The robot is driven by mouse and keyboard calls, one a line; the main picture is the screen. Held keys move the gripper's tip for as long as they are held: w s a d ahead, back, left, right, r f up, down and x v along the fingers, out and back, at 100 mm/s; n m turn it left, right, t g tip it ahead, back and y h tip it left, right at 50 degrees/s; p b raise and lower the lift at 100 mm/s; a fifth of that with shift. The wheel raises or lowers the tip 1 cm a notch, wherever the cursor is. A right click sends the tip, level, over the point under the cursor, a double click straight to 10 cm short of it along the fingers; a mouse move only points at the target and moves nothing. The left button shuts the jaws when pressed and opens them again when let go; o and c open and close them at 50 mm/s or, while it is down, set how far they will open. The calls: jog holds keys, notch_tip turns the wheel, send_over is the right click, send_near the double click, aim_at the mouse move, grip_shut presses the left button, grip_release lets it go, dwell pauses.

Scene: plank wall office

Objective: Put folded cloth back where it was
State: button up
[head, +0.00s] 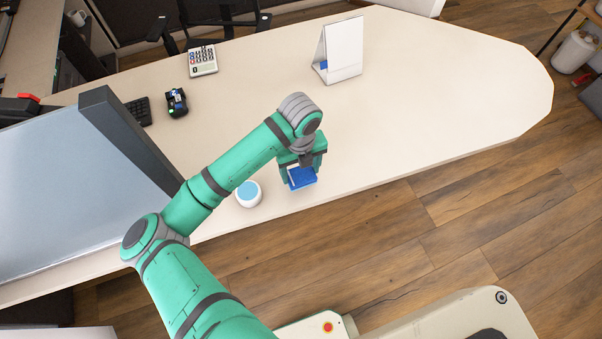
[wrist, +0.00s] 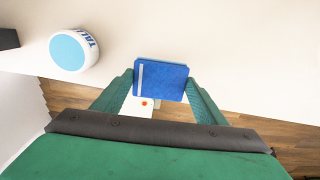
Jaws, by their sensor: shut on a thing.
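The folded cloth (head: 302,178) is blue, with a pale stripe that shows in the wrist view (wrist: 165,80). My gripper (head: 301,170) is shut on it, one finger at each side, and it also shows in the wrist view (wrist: 160,88). The cloth is at the desk's near edge in the head view. I cannot tell whether it touches the desk (head: 430,100) or hangs just above it.
A white round tub with a light blue top (head: 249,193) stands left of the cloth. A monitor (head: 75,180) fills the left. A calculator (head: 202,61), a tape dispenser (head: 176,102) and a white stand-up card (head: 341,50) are farther back. The right of the desk is clear.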

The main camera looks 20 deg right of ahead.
aim_at(301, 171)
jog(key=shift+w+d+f, duration=0.15)
jog(key=shift+w+f, duration=0.15)
jog(key=shift+f, duration=0.1)
notch_tip(301, 171, down, 3)
jog(key=shift+f, duration=0.15)
jog(key=o, duration=1.1)
